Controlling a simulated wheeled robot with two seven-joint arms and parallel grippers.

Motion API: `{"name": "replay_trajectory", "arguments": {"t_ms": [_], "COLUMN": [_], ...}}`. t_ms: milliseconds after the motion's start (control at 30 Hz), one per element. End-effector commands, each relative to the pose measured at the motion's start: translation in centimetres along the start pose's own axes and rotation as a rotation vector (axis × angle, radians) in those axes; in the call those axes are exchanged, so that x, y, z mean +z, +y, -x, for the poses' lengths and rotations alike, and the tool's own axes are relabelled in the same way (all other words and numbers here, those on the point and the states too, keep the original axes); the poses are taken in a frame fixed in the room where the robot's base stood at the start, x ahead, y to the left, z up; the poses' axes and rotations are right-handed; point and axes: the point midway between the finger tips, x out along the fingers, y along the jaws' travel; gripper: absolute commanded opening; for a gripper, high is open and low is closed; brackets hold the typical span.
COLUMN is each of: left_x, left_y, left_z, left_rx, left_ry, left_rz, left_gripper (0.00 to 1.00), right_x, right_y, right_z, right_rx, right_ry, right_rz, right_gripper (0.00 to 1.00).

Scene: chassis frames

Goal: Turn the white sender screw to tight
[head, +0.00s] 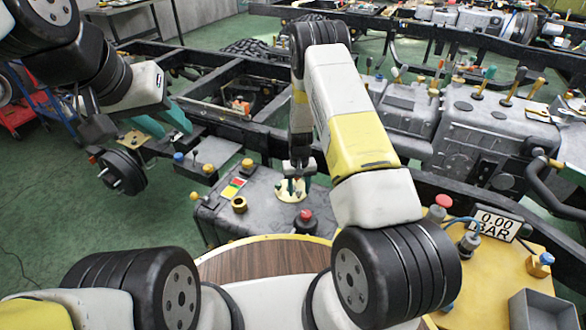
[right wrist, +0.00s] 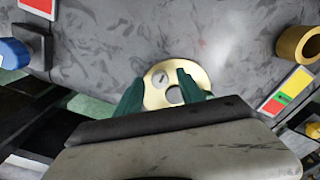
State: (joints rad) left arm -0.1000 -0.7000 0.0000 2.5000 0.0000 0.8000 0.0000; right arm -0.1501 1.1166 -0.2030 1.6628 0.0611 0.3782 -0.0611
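The sender is a cream oval plate (head: 291,191) on top of the grey tank, and the plate also shows in the right wrist view (right wrist: 152,98). On it are a small pale round slotted screw (right wrist: 160,78) and a grey round spot (right wrist: 175,95). My right gripper (head: 295,184) points down over the plate. Its green fingers are apart in the right wrist view (right wrist: 160,77), one on each side of the screw, with clear gaps. Whether the tips touch the plate is unclear. My left gripper (head: 166,120) is open and empty at the left, away from the sender.
The grey tank (head: 265,210) carries a red-yellow-green label (head: 233,187), a brass ring (head: 239,204) and a red button (head: 305,215). A blue-capped part (right wrist: 14,54) shows at left in the wrist view. Black frame rails surround the tank.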

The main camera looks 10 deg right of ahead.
Motion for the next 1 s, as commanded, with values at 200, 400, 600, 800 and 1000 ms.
{"name": "replay_trajectory", "arguments": {"t_ms": [200, 400, 600, 800, 1000], "left_x": [0.0, 0.0, 0.0, 0.0, 0.0], "left_y": [0.0, 0.0, 0.0, 0.0, 0.0], "left_z": [0.0, 0.0, 0.0, 0.0, 0.0], "left_rx": [0.000, 0.000, 0.000, 0.000, 0.000], "left_ry": [0.000, 0.000, 0.000, 0.000, 0.000], "left_rz": [0.000, 0.000, 0.000, 0.000, 0.000], "left_gripper": [0.36, 0.36, 0.36, 0.36, 0.36], "right_x": [0.1, 0.0, -0.1, 0.0, 0.1], "right_y": [0.0, 0.0, 0.0, 0.0, 0.0], "right_z": [-0.1, 1.3, 4.9, 7.3, 7.8], "right_rx": [0.000, 0.000, 0.000, 0.000, 0.000], "right_ry": [-0.002, 0.000, 0.002, 0.001, -0.002], "right_rz": [0.001, 0.001, 0.001, 0.001, 0.001], "right_gripper": [0.45, 0.45, 0.45, 0.45, 0.45]}}
